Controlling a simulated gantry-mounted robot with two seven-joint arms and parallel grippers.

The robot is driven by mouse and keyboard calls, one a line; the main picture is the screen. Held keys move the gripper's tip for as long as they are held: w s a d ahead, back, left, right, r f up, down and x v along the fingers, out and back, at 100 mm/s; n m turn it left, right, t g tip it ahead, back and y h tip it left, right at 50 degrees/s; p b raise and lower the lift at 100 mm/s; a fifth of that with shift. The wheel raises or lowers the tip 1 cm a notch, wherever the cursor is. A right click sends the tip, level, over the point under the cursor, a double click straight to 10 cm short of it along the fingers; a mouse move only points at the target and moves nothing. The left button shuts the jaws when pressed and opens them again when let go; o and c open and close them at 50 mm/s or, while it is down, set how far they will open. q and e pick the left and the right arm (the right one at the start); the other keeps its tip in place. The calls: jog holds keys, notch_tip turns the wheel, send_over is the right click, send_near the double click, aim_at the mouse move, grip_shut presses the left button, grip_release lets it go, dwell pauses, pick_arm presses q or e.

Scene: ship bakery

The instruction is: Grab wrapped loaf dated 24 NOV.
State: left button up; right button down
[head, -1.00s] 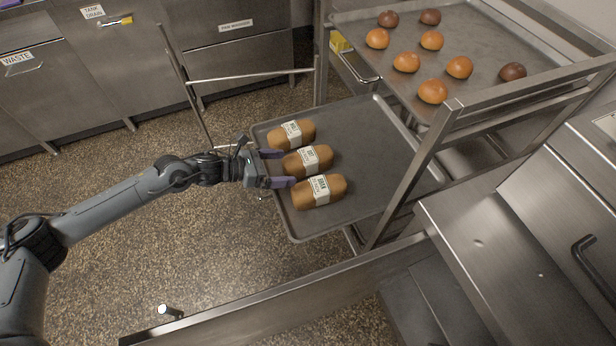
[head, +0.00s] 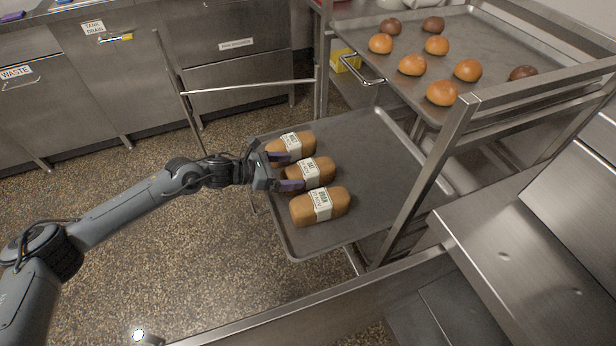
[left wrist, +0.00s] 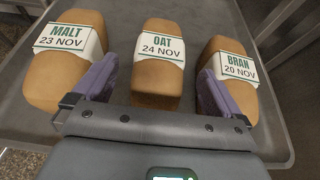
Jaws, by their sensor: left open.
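Three wrapped loaves lie in a row on a metal tray (head: 370,190). In the left wrist view, the middle one, the OAT loaf (left wrist: 159,68), has a label reading 24 NOV; it also shows in the head view (head: 322,170). The MALT loaf (left wrist: 62,60), dated 23 NOV, is to its left, and the BRAN loaf (left wrist: 229,70), dated 20 NOV, to its right. My left gripper (head: 291,171) is open, its purple fingers in the gaps on either side of the OAT loaf's near end. Clear space shows between fingers and loaf. My right gripper is out of view.
An upper tray (head: 480,55) on the rack holds several round buns. A rack post (head: 428,180) stands right of the loaves. The lower tray is bare to their right. A steel rail (head: 300,312) runs along the front.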

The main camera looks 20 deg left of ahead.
aim_at(296, 171)
pick_arm(q)
jog(key=b+x, duration=0.1)
jog(key=x, duration=0.2)
jog(key=shift+w+d+f+b, duration=0.1)
jog(key=shift+d+f+b, duration=0.05)
jog(key=shift+f+b, duration=0.2)
jog(key=shift+w+d+f, duration=0.1)
jog(key=shift+w+d, duration=0.2)
jog(key=shift+d, duration=0.05)
jog(key=shift+a, duration=0.1)
jog(key=shift+c, duration=0.4)
jog(key=c, duration=1.1)
jog(key=shift+c, duration=0.2)
